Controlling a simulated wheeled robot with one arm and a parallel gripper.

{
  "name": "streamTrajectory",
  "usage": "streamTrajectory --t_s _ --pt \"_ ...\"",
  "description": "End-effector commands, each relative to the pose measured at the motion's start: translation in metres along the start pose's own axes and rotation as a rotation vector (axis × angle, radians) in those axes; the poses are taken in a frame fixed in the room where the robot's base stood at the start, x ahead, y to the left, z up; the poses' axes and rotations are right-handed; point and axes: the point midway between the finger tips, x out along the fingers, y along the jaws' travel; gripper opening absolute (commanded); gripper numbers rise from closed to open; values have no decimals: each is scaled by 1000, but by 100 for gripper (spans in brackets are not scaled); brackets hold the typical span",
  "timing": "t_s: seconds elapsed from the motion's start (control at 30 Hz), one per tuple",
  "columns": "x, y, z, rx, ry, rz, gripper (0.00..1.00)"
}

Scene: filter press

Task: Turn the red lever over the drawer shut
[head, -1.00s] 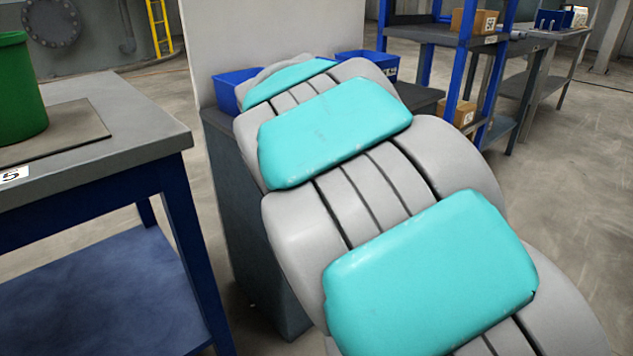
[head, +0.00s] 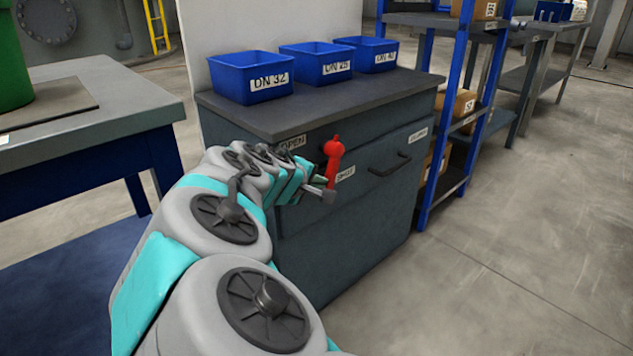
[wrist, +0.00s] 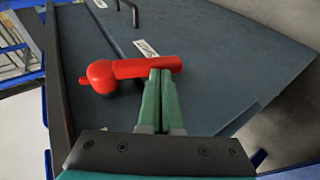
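The red lever (head: 333,165) is on the front of the grey cabinet, with its round hub at the top and its handle hanging down. It also shows in the wrist view (wrist: 147,67), where it lies across the picture. An OPEN label (head: 292,143) is to its upper left and a SHUT label (head: 346,173) to its lower right. My gripper (head: 322,186) is at the left of the handle's lower part. In the wrist view its two green fingers (wrist: 161,76) are together, with their tips at the handle's edge. Whether they touch it is hard to tell.
Three blue bins (head: 322,64) stand on the cabinet top (head: 300,112). A drawer handle (head: 388,166) sticks out right of the lever. A blue shelf rack (head: 440,150) is at the right. A blue-framed table (head: 90,130) is at the left. The floor at front right is clear.

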Motion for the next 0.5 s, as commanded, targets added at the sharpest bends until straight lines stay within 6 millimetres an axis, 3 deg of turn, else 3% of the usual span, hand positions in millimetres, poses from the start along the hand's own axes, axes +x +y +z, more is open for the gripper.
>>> streamTrajectory --t_s 0.5 --pt "23 -5 8 1 -4 -2 0"
